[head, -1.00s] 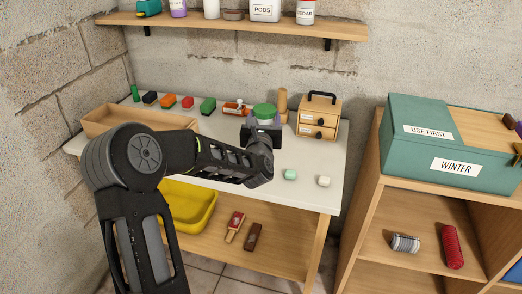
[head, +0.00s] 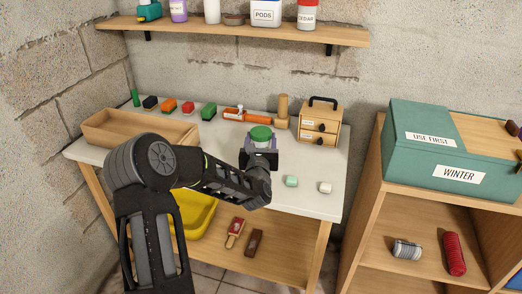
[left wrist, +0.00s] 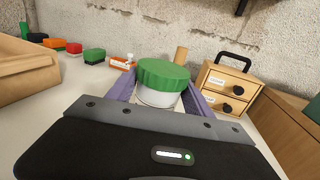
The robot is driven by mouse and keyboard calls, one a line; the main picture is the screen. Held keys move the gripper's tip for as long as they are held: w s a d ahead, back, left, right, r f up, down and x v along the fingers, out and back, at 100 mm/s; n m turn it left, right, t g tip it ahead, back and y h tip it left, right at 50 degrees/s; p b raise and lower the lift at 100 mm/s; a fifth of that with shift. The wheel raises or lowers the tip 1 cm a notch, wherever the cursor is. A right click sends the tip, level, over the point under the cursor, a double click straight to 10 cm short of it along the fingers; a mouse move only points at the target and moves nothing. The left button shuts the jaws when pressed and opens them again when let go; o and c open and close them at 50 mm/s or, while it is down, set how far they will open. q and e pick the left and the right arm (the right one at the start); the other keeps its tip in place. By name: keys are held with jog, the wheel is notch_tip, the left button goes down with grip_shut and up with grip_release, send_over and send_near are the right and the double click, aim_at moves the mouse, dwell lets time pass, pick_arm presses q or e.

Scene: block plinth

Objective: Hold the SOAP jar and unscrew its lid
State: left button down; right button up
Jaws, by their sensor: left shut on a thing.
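The jar (left wrist: 157,97) has a pale body and a ribbed green lid (left wrist: 164,73). The lid sits on top of the jar, and the jar looks upright. No SOAP label shows on the part I see. My left gripper (head: 260,142) is shut on the jar, with its purple fingers on either side of the body below the lid. The green lid also shows in the head view (head: 261,133). The gripper hides the lower jar, so I cannot tell whether it touches the table. My right gripper is not in view.
A teal box (head: 420,150) stands right.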

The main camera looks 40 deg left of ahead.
pick_arm(q)
jog(key=shift+f, duration=1.85)
jog(key=shift+c, duration=2.1)
grip_release()
jog(key=shift+f, duration=0.1)
